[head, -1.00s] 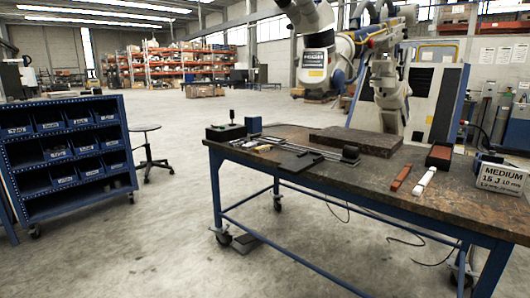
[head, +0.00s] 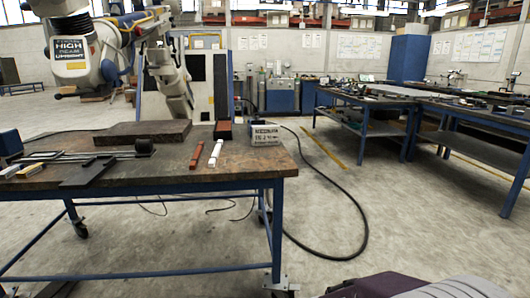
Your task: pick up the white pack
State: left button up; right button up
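A white box-shaped pack (head: 265,136) with dark lettering stands at the right end of the near workbench (head: 240,174) in the head view. A slim white bar (head: 215,154) lies to its left on the same bench, beside a red-brown bar (head: 197,154). I cannot tell for certain which white item is the pack named. Neither of my grippers shows in this view, and nothing touches the white items.
A dark slab (head: 143,133) and a reddish box (head: 223,130) are on the near bench. A large white-and-blue machine arm (head: 85,50) rises behind it. A black cable (head: 350,200) loops over the floor right of the bench. More benches (head: 430,105) stand farther right.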

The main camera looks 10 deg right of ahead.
aim_at(213, 160)
jog(key=i+l+u, duration=0.2)
jog(key=l+u, duration=0.25)
jog(key=i+l+u, duration=0.15)
jog(key=l+u, duration=0.2)
jog(key=u, duration=0.15)
jog(key=l+u, duration=0.9)
jog(key=i+l, duration=0.05)
